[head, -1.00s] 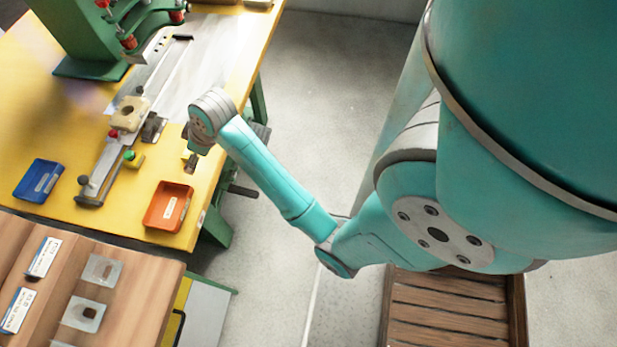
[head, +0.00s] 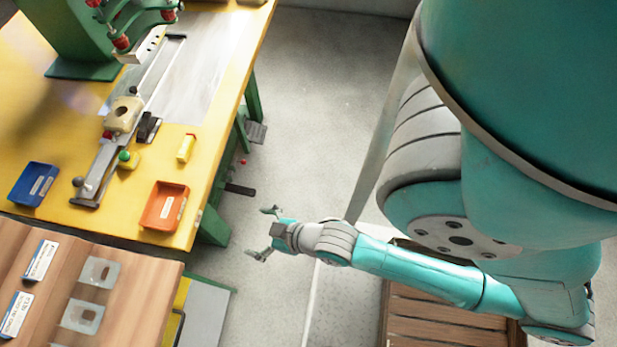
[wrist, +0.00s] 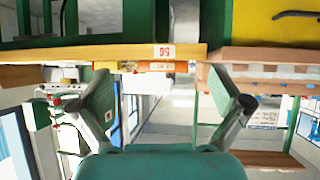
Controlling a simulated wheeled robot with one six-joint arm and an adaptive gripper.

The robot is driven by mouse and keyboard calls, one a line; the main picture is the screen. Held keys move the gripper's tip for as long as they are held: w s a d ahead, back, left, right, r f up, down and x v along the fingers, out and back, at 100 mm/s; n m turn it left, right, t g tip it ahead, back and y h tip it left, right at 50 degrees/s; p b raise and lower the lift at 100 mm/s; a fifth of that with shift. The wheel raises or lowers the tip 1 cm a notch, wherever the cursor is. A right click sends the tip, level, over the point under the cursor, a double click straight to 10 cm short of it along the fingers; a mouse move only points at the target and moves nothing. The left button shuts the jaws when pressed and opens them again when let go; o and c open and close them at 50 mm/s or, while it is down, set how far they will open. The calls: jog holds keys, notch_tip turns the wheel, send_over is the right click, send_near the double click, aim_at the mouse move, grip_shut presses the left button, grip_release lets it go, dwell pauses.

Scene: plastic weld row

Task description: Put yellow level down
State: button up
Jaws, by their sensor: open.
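My gripper (head: 262,233) is off the table to the right, over the grey floor. It is open and empty, well apart from the level. In the wrist view its two spread fingers (wrist: 172,97) have nothing between them.
An orange tray (head: 164,206) and a blue tray (head: 33,185) sit near the table's front. A slide fixture (head: 105,160) and green press (head: 90,35) stand left of the level. A wooden bench (head: 130,290) with clear plates is nearer.

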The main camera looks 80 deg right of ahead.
jog(key=s+a+r+t+y, duration=0.1)
jog(key=s+a+r+t, duration=0.2)
jog(key=s+r, duration=0.8)
jog(key=shift+s+a+r+n, duration=0.25)
jog(key=shift+s+r+n, duration=0.15)
jog(key=shift+s, duration=0.7)
